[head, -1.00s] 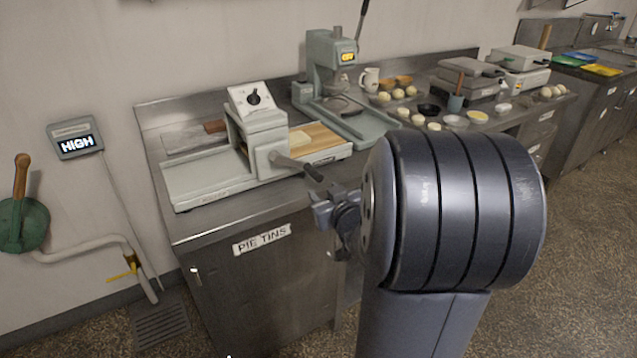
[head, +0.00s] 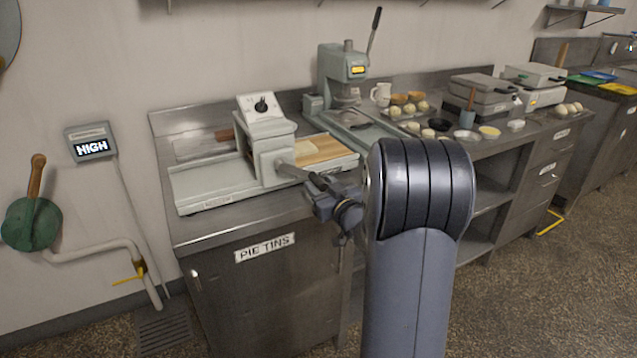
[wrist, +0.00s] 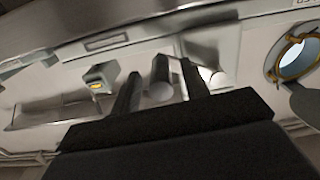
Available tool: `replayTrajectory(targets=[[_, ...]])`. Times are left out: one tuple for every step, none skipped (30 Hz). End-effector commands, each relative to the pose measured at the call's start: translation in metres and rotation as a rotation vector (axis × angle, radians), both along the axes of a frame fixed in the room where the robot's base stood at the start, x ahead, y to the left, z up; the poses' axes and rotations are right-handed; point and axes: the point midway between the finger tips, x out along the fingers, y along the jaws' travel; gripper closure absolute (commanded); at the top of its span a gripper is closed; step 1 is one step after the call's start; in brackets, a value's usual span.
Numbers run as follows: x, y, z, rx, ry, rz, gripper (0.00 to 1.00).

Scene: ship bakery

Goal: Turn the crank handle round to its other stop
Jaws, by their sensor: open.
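The crank handle (head: 291,171) is a grey bar sticking out from the front of a pale green rolling machine (head: 268,150). It points right and slightly down in the head view. My gripper (head: 322,184) is at its outer end, with the dark fingers partly covering that end. In the wrist view my gripper (wrist: 160,82) has its two dark fingers spread. A dark bar and a pale rounded piece show between them, likely the crank's end; contact cannot be told.
The machine stands on a steel counter labelled PIE TINS (head: 265,247). A lever press (head: 343,75) stands behind right, then dough balls, bowls and waffle irons (head: 485,93). A wall display (head: 92,145) reads HIGH. Open floor lies in front.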

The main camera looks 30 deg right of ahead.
Motion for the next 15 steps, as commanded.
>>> replayTrajectory(targets=[[0.006,0.001,-0.001,0.0,0.001,0.001,0.57],[0.009,0.001,-0.001,0.0,0.001,0.002,0.57],[0.012,0.001,0.0,0.0,0.001,0.001,0.57],[0.014,0.001,0.0,0.0,0.001,0.001,0.57],[0.015,0.001,0.0,0.0,0.001,0.001,0.57],[0.016,0.001,0.0,0.0,0.001,0.001,0.57],[0.017,0.001,0.0,0.0,0.001,0.001,0.57],[0.017,0.001,0.0,0.0,0.001,0.0,0.57],[0.017,0.001,0.0,0.0,0.001,0.0,0.57],[0.017,0.001,0.0,0.0,0.001,0.0,0.57],[0.017,0.001,0.0,0.0,0.001,0.0,0.57],[0.017,0.001,0.0,0.0,0.001,0.0,0.57],[0.017,0.001,0.0,0.0,0.001,0.0,0.57],[0.017,0.001,0.0,0.0,0.001,0.0,0.57],[0.017,0.001,0.0,0.0,0.001,0.0,0.59]])
